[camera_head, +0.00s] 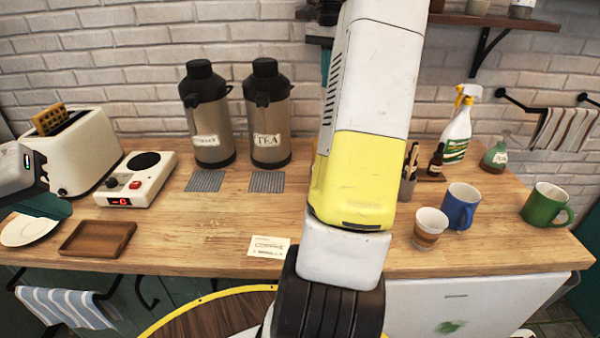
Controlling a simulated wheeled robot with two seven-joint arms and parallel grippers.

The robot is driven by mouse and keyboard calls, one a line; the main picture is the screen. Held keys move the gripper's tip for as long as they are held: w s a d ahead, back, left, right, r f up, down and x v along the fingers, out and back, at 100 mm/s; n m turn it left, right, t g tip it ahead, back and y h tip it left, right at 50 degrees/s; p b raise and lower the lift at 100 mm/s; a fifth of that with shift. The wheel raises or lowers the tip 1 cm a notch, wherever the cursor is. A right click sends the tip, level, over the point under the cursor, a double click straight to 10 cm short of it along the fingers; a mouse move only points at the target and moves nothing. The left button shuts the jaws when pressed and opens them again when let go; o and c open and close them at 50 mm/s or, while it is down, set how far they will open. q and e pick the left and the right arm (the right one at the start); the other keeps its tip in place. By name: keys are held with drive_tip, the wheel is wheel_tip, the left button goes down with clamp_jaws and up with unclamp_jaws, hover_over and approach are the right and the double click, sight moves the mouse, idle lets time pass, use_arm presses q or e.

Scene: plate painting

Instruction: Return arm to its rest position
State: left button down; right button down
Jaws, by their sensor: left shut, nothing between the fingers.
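My left gripper (28,170) shows only in part at the left edge, beside the toaster and above the counter's left end. It is a white body with a small coloured light and dark parts at its tip. It is shut and holds nothing. A large white and yellow arm link (355,175) of mine rises through the middle of the picture, with a ribbed black part below it. It hides part of the counter and wall. My right gripper does not show.
A shelf (530,24) is above. Its middle front is mostly clear.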

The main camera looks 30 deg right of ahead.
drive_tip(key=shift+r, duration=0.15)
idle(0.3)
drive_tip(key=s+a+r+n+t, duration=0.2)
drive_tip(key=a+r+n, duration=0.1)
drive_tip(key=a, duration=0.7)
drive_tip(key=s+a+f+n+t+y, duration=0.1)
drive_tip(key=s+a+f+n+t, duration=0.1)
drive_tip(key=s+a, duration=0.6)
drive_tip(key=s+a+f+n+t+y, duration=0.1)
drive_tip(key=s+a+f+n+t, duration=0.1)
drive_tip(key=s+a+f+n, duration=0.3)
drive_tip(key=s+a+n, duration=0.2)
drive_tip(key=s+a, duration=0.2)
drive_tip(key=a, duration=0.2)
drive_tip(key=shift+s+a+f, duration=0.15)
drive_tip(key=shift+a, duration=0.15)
